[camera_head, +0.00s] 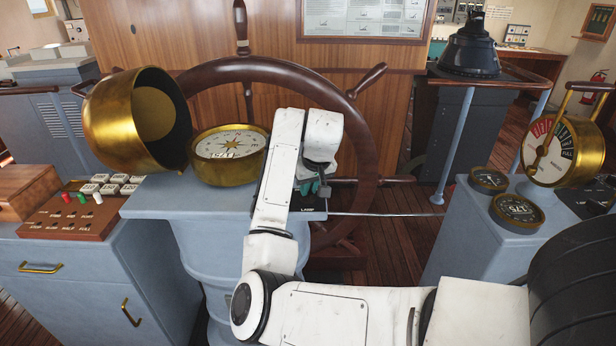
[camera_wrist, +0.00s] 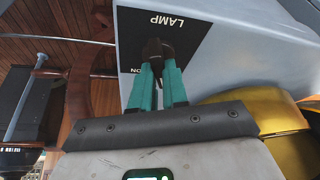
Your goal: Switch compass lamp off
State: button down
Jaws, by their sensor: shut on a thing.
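The brass compass (camera_head: 228,148) sits on the grey pedestal top (camera_head: 160,200), with its brass hood (camera_head: 105,125) tipped open at its left. The black lamp plate (camera_head: 308,209) lies on the pedestal's right side, partly hidden by my arm. In the wrist view the lamp plate (camera_wrist: 135,22) reads LAMP, and part of ON shows by the fingers. A small dark switch knob (camera_wrist: 156,47) stands on it. My gripper (camera_head: 314,189) is down at the plate. In the wrist view, the teal fingers of my gripper (camera_wrist: 158,66) are shut on the knob. The lever's exact setting is hard to tell.
The wooden ship's wheel (camera_head: 368,150) stands close behind the pedestal and my arm. A console with a brass telegraph (camera_head: 560,150) is at the right. A button panel (camera_head: 75,215) is at the left. Floor shows between pedestal and right console.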

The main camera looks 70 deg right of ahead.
jog(key=shift+r+n+p, duration=0.15)
jog(key=shift+n+p, duration=0.4)
jog(key=shift+n, duration=0.05)
jog(key=shift+n+t, duration=0.3)
jog(key=c, duration=1.1)
grip_release()
jog(key=shift+c, duration=0.2)
jog(key=p+v, duration=0.1)
jog(key=v, duration=0.9)
jog(key=shift+d+r, duration=0.15)
jog(key=shift+r, duration=0.15)
